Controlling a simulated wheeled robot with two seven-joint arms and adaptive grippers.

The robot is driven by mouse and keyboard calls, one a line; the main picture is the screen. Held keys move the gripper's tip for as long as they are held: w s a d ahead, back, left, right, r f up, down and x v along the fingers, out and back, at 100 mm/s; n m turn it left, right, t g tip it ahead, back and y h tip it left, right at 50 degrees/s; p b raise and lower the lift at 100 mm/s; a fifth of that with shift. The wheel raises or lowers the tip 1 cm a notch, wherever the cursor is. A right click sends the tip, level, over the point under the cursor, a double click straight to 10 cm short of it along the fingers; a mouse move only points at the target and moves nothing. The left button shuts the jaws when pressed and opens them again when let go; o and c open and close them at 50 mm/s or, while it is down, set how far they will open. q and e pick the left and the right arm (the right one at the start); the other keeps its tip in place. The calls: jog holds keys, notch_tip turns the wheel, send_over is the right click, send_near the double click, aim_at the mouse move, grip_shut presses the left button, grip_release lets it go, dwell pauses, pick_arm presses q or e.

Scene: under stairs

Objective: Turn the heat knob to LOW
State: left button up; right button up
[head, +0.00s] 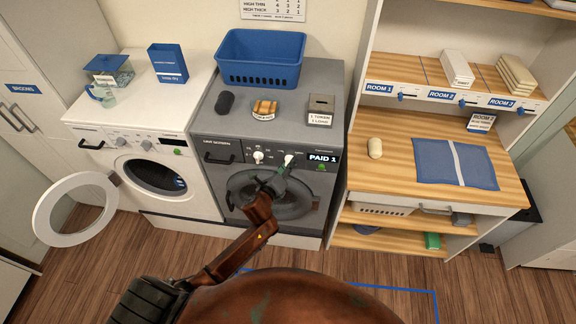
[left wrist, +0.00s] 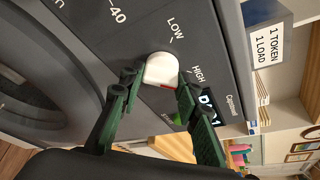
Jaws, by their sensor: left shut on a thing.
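The heat knob (head: 289,159) is a white dial on the front panel of the grey dryer (head: 212,125). In the left wrist view the knob (left wrist: 161,69) has a red mark at its lower right edge, nearer the printed HIGH (left wrist: 197,73) than LOW (left wrist: 176,29). My left gripper (head: 282,170) reaches up to the panel. In the left wrist view its dark green fingers (left wrist: 157,77) are shut on the knob, one on each side. The fingers hide part of the knob's sides and the print below it. My right gripper is not in view.
A second white knob (head: 258,157) sits left on the same panel, and a lit PAID 1 display (head: 322,157) is to the right. The dryer door below is shut. The white washer's round door (head: 48,222) stands open at left. A wooden shelf unit (head: 395,180) stands close at right.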

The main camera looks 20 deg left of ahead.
pick_arm(q)
jog(key=shift+f, duration=0.1)
jog(key=shift+f+n+t+b, duration=0.1)
jog(key=shift+n+t+b, duration=0.9)
jog(key=shift+n+b, duration=1.45)
jog(key=shift+f+n+t+b, duration=0.1)
jog(key=shift+n+t+b, duration=1.25)
jog(key=shift+n, duration=1.8)
jog(key=shift+f+n+t+b, duration=0.1)
jog(key=shift+n+t+b, duration=0.55)
jog(key=shift+n+b, duration=1.95)
jog(key=shift+n, duration=0.4)
jog(key=o, duration=1.2)
jog(key=shift+r, duration=0.1)
jog(key=shift+c, duration=0.2)
jog(key=shift+s, duration=0.1)
jog(key=v, duration=1.2)
